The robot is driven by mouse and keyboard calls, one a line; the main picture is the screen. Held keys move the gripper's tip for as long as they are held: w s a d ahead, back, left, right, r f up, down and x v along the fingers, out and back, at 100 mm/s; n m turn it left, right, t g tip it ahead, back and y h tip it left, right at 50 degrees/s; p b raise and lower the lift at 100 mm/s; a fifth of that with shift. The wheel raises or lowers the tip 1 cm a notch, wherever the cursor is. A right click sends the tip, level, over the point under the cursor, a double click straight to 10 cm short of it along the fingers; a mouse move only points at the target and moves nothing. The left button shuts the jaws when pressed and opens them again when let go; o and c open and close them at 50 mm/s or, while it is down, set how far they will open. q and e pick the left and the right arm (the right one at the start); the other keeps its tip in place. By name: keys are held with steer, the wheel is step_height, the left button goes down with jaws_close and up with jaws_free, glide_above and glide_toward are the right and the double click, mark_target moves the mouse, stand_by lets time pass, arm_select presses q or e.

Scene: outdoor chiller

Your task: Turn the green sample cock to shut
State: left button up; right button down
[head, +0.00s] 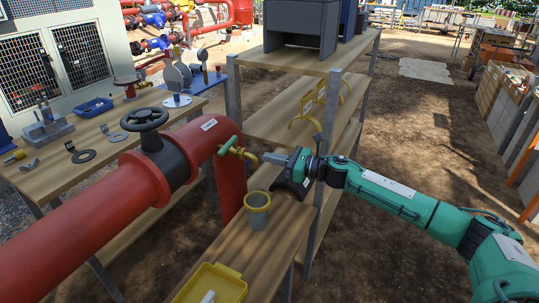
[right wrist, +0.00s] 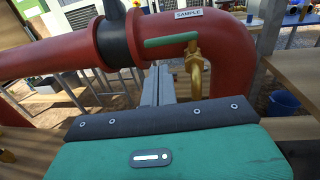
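The green sample cock has a green lever (head: 228,145) and a brass body with a down-curved spout (head: 247,157), on the red pipe's downward leg. In the right wrist view the green lever (right wrist: 170,40) lies nearly level, pointing left from the brass body (right wrist: 194,66), across the spout's line. A "SAMPLE" label (right wrist: 188,14) is on the pipe above it. My right gripper (head: 268,157) is just right of the spout in the head view, apart from the lever. Its grey fingers (right wrist: 158,84) look closed together with nothing between them. My left gripper is not in view.
A grey bucket with a yellow rim (head: 257,212) stands on the wooden bench below the spout. A yellow tray (head: 212,284) is nearer. The large red pipe (head: 85,215) with a black handwheel (head: 147,119) fills the left. A shelf rack (head: 290,110) stands behind my right gripper.

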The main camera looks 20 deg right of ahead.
steer(key=p, duration=0.3)
glide_toward(228, 149)
steer(key=x, duration=0.5)
steer(key=shift+r, duration=0.25)
steer(key=shift+w+a+f+p, duration=0.1)
steer(key=shift+w+a+p, duration=0.2)
steer(key=shift+w+a, duration=0.2)
steer(key=shift+w+a+f, duration=0.1)
steer(key=shift+w, duration=0.05)
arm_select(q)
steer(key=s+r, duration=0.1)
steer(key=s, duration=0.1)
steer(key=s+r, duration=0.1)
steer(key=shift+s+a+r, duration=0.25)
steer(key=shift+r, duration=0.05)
